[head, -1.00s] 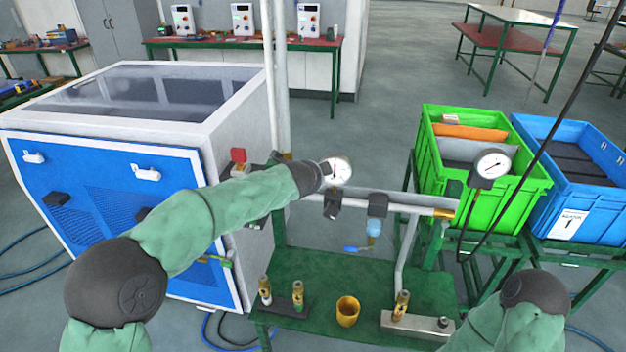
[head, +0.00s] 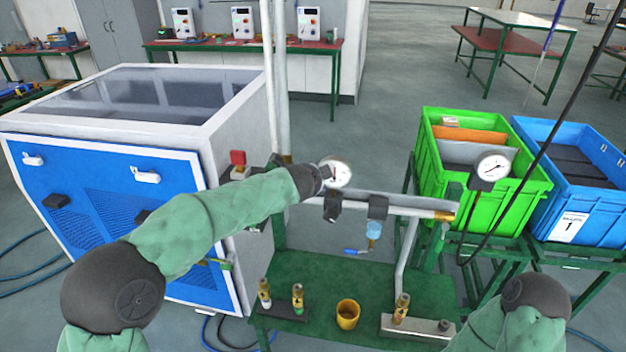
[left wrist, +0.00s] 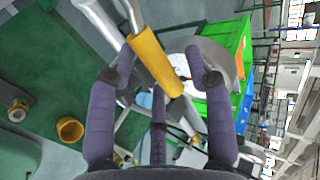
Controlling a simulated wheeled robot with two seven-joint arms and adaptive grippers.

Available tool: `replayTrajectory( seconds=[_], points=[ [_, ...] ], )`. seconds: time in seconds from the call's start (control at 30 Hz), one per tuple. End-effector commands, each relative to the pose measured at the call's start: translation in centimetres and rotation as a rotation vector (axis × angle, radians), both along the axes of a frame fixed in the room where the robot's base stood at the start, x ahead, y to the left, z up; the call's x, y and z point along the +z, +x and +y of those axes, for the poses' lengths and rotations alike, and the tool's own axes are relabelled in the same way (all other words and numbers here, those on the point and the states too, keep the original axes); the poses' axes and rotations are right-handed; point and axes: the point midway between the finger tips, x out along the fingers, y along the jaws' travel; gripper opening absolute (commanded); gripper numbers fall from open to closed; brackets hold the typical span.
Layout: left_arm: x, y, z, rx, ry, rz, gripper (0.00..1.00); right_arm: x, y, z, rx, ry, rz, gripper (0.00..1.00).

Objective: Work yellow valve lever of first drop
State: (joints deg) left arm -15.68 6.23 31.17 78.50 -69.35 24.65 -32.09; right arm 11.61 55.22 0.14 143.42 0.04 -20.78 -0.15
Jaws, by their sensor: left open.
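A yellow lever (left wrist: 155,62) lies between the fingers of my left gripper (left wrist: 161,54) in the left wrist view. The dark fingers are apart on either side of it and do not look closed on it. Whether a finger touches it I cannot tell. In the head view my left arm reaches across to the pipe beside a round gauge (head: 337,173). The arm hides the yellow lever and my left fingers there. My right arm shows at the lower right, but its gripper is out of view.
A blue-handled valve (head: 357,251) and a filter bowl (head: 374,231) hang from the horizontal pipe (head: 410,210). Below, a green table (head: 330,275) carries an orange cup (head: 348,313) and brass fittings (head: 298,297). A white-and-blue cabinet (head: 95,210) stands left; green (head: 480,190) and blue (head: 590,200) crates stand right.

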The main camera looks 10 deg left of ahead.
Motion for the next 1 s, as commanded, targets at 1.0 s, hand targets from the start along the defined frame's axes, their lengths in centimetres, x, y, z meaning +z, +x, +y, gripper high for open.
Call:
replayTrajectory(
  seconds=[1.0],
  points=[
    [6.4, -9.7, 0.2, -0.001, 0.001, 0.001, 0.51, 0.0, 0.0, 0.0, 0.000, 0.000, 0.000, 0.40]
  ],
)
